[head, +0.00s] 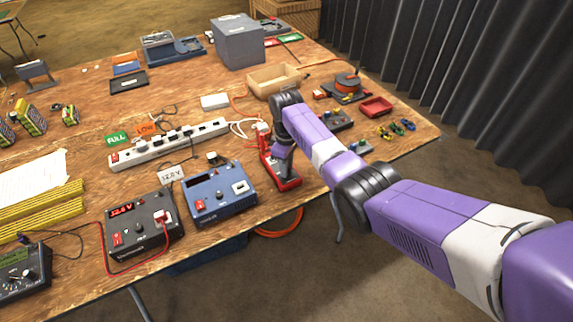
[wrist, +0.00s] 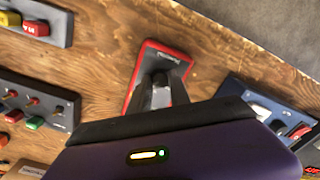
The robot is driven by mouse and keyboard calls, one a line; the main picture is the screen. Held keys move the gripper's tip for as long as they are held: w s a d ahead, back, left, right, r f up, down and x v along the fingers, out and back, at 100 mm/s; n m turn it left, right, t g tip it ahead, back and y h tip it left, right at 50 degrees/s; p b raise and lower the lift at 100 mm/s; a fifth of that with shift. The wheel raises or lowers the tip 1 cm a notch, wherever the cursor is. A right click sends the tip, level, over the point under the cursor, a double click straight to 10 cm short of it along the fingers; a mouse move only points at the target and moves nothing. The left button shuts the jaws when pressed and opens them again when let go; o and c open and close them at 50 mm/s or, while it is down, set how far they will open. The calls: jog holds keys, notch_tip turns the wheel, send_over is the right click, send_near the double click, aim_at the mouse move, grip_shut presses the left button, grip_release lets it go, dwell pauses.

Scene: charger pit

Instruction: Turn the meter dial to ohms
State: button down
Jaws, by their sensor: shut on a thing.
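A red-edged device with a grey face, which looks like the meter (head: 290,184), lies on the wooden table right of the blue charger. In the wrist view the meter (wrist: 148,52) lies flat beyond the fingers. My gripper (head: 277,166) points down over it. In the wrist view my gripper (wrist: 160,82) is shut, its fingertips at the middle of the face, where the dial seems to be. The fingers hide the dial, so I cannot read its setting.
The blue charger (head: 220,193) stands close on the left, with a black charger (head: 140,230) beyond it. A power strip (head: 170,145) lies behind. A black box with knobs (head: 335,121) is to the right. A dark instrument with a knob (head: 22,272) sits at lower left.

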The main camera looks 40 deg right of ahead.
jog(key=shift+r+m+p, duration=0.1)
jog(key=shift+m+p, duration=0.25)
jog(key=shift+m, duration=1.55)
jog(key=c, duration=1.2)
grip_release()
notch_tip(320, 180, up, 8)
jog(key=shift+f, duration=0.15)
